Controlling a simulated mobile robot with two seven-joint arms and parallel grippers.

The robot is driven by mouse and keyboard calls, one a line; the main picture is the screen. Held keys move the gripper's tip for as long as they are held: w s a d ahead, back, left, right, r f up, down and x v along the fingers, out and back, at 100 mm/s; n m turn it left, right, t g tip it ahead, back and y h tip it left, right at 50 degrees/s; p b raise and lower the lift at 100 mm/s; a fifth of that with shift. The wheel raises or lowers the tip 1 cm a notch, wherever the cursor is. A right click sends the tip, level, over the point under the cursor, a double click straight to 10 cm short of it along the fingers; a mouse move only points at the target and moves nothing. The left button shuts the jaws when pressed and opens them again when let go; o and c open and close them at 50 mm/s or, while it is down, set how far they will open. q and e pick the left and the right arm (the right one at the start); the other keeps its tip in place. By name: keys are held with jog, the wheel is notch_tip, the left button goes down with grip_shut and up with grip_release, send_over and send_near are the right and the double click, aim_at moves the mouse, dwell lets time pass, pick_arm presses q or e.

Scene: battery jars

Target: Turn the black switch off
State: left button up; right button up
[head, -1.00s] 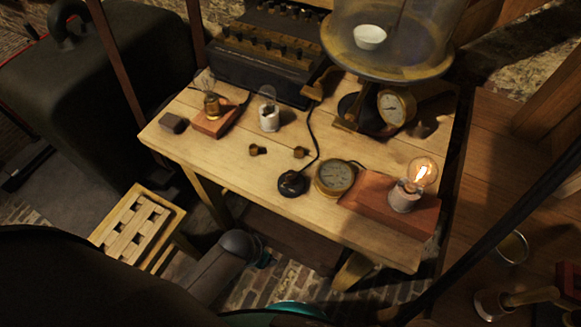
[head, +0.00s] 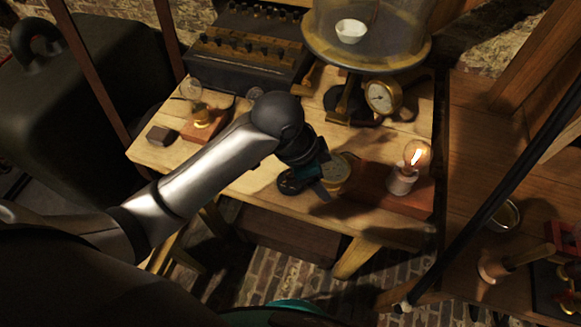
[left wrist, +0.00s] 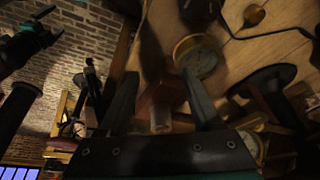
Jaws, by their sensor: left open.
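The black switch (head: 290,184) is a round black piece near the table's front edge, left of a brass gauge. Contact cannot be made out. The bulb on the red-brown block (head: 413,160) glows. A teal and black gripper, likely my right (left wrist: 40,35), shows in the left wrist view; its jaw state is unclear.
A glass dome stand (head: 370,50) and a black box with knobs (head: 245,50) stand behind. An unlit bulb (head: 202,118) is at left.

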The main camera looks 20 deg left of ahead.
pick_arm(q)
notch_tip(320, 180, up, 4)
jog(key=w+a+m+g+y, duration=0.1)
jog(key=w+a+m, duration=0.1)
jog(key=m, duration=0.2)
notch_tip(320, 180, up, 5)
jog(key=m+g+y, duration=0.1)
jog(key=m+y, duration=0.1)
jog(key=y, duration=0.1)
send_over(291, 172)
notch_tip(291, 172, down, 15)
jog(key=b, duration=0.3)
jog(key=shift+b, duration=0.35)
grip_shut()
